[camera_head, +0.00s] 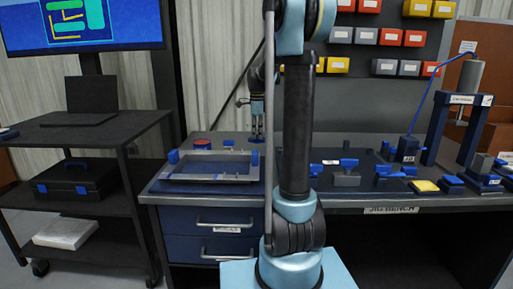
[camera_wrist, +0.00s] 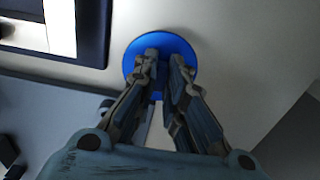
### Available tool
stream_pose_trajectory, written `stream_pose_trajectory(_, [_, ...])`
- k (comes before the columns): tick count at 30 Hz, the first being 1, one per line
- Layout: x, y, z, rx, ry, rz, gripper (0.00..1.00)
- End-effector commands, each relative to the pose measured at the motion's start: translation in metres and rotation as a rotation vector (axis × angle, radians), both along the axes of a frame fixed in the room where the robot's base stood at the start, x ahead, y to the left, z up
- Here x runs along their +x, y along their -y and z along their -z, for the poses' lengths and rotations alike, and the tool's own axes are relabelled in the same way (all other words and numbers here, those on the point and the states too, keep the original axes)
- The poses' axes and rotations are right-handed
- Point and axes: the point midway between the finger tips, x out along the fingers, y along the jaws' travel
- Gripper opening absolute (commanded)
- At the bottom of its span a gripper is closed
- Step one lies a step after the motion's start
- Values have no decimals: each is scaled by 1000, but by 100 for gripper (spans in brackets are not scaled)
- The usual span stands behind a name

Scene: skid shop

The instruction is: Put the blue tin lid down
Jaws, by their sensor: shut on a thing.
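The blue tin lid (camera_wrist: 187,48) is a round blue disc in the wrist view, at the tips of my gripper (camera_wrist: 164,68). The two fingers are close together and shut on it, hiding its middle. A pale grey surface lies behind the lid; I cannot tell whether the lid touches it. In the head view, my gripper (camera_head: 257,138) points down over the left part of the bench (camera_head: 285,195). The lid cannot be made out clearly there.
A grey metal frame (camera_head: 210,178) with blue knobs lies at the bench's left, with a red round item (camera_head: 202,143) behind it. A laptop (camera_head: 92,100) is on the left cart.

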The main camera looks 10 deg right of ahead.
Motion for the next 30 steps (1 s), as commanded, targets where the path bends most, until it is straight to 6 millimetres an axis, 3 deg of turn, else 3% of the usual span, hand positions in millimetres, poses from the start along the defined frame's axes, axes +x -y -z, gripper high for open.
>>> stream_pose_trajectory(15, [0, -2, 53, 0, 0, -2, 0])
stream_pose_trajectory(27, [0, -1, 57, 0, 0, -2, 0])
stream_pose_trajectory(28, [0, -1, 56, 0, 0, -2, 16])
stream_pose_trajectory(30, [0, -1, 56, 0, 0, -2, 31])
